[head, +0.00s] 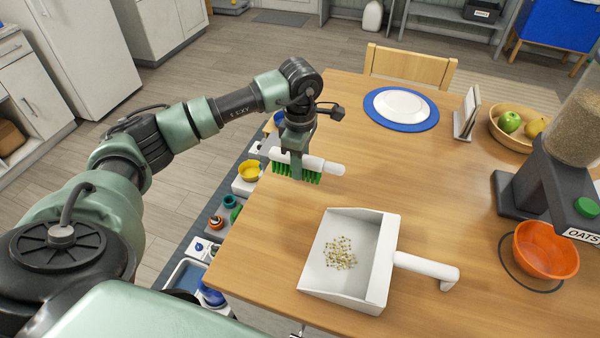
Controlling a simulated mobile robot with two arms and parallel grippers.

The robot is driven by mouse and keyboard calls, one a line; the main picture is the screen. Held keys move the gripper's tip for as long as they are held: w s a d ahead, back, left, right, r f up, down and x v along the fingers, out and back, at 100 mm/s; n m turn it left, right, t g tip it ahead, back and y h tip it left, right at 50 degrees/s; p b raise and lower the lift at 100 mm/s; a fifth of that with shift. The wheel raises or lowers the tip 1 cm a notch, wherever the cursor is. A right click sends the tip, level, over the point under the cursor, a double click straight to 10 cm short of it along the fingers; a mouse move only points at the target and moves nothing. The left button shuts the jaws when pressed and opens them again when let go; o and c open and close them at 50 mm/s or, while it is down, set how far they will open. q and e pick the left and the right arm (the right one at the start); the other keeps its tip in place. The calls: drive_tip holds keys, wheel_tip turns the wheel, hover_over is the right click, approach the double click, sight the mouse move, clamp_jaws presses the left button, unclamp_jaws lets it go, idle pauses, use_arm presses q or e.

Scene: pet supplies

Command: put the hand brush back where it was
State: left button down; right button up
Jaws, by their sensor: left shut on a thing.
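The hand brush (325,166) has a white handle and back with green bristles that point down. My left gripper (296,150) is shut on it, near the left edge of the wooden table (460,250). The brush is held level, its handle pointing right; I cannot tell whether the bristles touch the table. A white dustpan (385,262) lies on the table in front of the brush, handle to the right. A small pile of yellowish crumbs (340,253) lies in the dustpan. My right gripper is not in view.
A blue-rimmed plate (432,121), a tablet on a stand (467,113), a fruit bowl (507,136), an oats dispenser (550,175) and an orange bowl (545,250) stand behind and right. A shelf with small bowls (232,210) is below the table's left edge. The middle of the table is clear.

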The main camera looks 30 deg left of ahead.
sight(300, 187)
use_arm(q)
wheel_tip(300, 187, down, 4)
drive_tip(key=shift+p, duration=0.55)
drive_tip(key=shift+f, duration=0.35)
drive_tip(key=shift+f, duration=0.15)
drive_tip(key=c, duration=1.1)
unclamp_jaws()
